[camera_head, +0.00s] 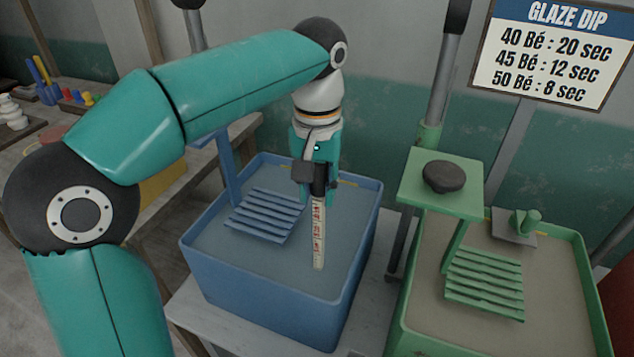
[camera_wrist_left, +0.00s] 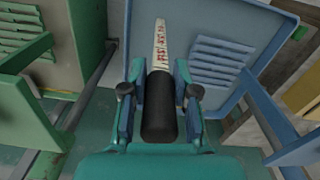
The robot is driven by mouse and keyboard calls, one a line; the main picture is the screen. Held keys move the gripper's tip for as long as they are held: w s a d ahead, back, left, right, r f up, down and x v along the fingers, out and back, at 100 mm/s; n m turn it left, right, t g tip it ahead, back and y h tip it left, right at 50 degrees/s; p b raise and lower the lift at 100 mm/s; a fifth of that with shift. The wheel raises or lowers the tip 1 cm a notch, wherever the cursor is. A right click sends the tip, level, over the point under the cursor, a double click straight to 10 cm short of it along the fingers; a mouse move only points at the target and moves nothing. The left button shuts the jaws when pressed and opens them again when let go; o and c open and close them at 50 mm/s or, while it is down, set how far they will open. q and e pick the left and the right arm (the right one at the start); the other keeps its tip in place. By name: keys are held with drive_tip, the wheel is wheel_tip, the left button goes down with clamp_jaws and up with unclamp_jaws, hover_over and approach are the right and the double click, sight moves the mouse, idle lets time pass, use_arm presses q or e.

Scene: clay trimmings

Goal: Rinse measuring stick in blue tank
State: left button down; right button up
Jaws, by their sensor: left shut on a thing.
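The measuring stick (camera_head: 318,235) has a pale scale with red markings and a black handle. My left gripper (camera_head: 318,185) is shut on the black handle. The stick hangs nearly upright over the blue tank (camera_head: 262,297), which holds greyish liquid. I cannot tell whether its lower tip touches the liquid. In the left wrist view the gripper fingers (camera_wrist_left: 160,95) sit on both sides of the black handle (camera_wrist_left: 159,115), and the pale scale (camera_wrist_left: 160,48) points away toward the tank. My right gripper is not in view.
A blue slatted rack (camera_head: 266,214) is in the tank, left of the stick. A green tank (camera_head: 590,300) stands to the right with a green slatted rack (camera_head: 484,283) and a raised plate (camera_head: 440,185) bearing a dark lump (camera_head: 443,176). A glaze sign (camera_head: 556,50) hangs behind.

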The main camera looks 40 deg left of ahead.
sight(318, 251)
use_arm(q)
wheel_tip(318, 251, down, 15)
drive_tip(key=b, duration=1)
drive_tip(key=shift+r, duration=0.2)
drive_tip(key=shift+f+b, duration=0.65)
drive_tip(key=shift+f, duration=0.35)
idle(0.7)
wheel_tip(318, 251, up, 27)
drive_tip(key=p, duration=2.6)
drive_tip(key=shift+r, duration=1.1)
